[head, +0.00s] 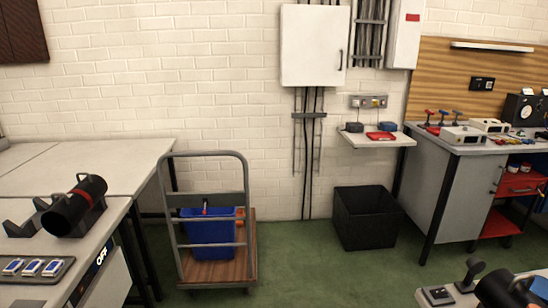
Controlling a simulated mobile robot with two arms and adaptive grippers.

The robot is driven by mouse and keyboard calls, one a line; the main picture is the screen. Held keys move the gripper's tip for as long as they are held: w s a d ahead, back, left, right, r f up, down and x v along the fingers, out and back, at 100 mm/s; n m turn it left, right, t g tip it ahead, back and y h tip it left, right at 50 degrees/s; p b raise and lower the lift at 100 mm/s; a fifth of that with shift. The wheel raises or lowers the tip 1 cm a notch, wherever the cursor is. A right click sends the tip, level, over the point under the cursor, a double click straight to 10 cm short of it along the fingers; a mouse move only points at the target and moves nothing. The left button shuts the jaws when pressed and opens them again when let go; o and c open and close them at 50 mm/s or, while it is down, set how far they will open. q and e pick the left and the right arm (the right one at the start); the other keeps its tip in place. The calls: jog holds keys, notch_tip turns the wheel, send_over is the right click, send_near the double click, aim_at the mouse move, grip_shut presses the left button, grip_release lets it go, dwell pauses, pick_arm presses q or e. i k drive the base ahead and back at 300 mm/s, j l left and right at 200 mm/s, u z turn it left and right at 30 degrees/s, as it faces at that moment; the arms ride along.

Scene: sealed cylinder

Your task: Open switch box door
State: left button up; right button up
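The switch box looks to be the white wall cabinet (312,46) at the top centre of the head view. Its flat front door appears closed, with a dark upright handle (341,60) near its right edge. Dark cables and conduit run down the wall below it. Neither of my grippers shows in this view, and nothing is touching the cabinet.
A cart (206,270) with a blue bin (209,232) stands below and left of the cabinet. A black crate (367,218) sits on the green floor (300,262) below a small shelf (398,141). Workbenches flank both sides. Floor between cart and crate is clear.

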aim_at(315, 39)
jog(key=i+z, duration=0.2)
jog(key=i, duration=0.35)
jog(key=i+z, duration=0.15)
jog(key=i, duration=0.4)
jog(key=i+j+z, duration=0.2)
jog(key=i, duration=0.35)
jog(key=i+j+z, duration=0.15)
jog(key=i, duration=0.4)
